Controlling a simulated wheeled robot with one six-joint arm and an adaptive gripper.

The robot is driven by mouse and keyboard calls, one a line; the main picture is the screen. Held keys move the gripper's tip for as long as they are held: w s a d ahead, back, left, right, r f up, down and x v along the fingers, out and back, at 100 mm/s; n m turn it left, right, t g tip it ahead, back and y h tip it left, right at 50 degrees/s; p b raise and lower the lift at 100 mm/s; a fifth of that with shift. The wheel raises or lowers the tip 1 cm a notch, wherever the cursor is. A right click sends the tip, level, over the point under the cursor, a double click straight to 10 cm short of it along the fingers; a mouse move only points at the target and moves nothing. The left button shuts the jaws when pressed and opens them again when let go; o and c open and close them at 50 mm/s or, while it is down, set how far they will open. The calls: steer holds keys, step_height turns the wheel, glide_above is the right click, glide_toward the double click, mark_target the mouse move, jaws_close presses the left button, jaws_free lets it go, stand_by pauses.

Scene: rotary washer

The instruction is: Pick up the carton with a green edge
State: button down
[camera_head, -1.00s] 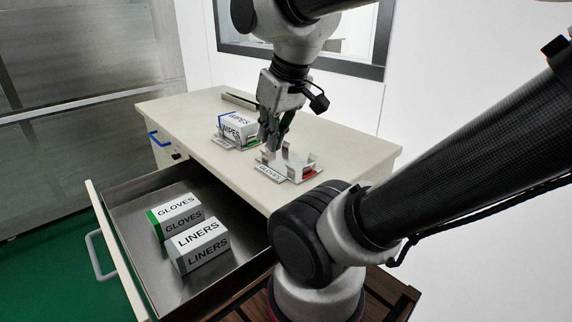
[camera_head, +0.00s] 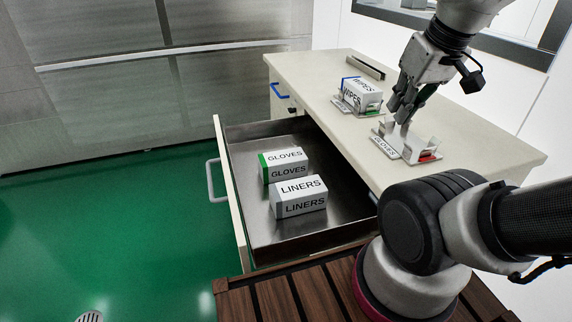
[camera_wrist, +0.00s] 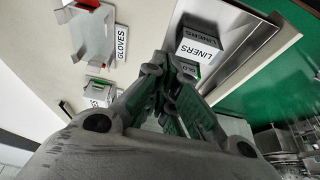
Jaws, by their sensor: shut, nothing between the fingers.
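The carton with a green edge, a white box marked GLOVES (camera_head: 287,165), lies in the open drawer with its green end to the left. In the wrist view the GLOVES carton (camera_wrist: 187,69) is partly hidden by my fingers. My gripper (camera_head: 397,114) is shut and empty. It is above the counter beside the GLOVES holder (camera_head: 410,146), up and to the right of the carton and well apart from it.
A LINERS carton (camera_head: 299,197) lies in the drawer (camera_head: 262,236) just in front of the GLOVES carton. A WIPES carton (camera_head: 360,94) stands in a holder on the counter (camera_head: 465,135).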

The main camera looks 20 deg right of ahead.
mark_target(285, 156)
stand_by(0.4)
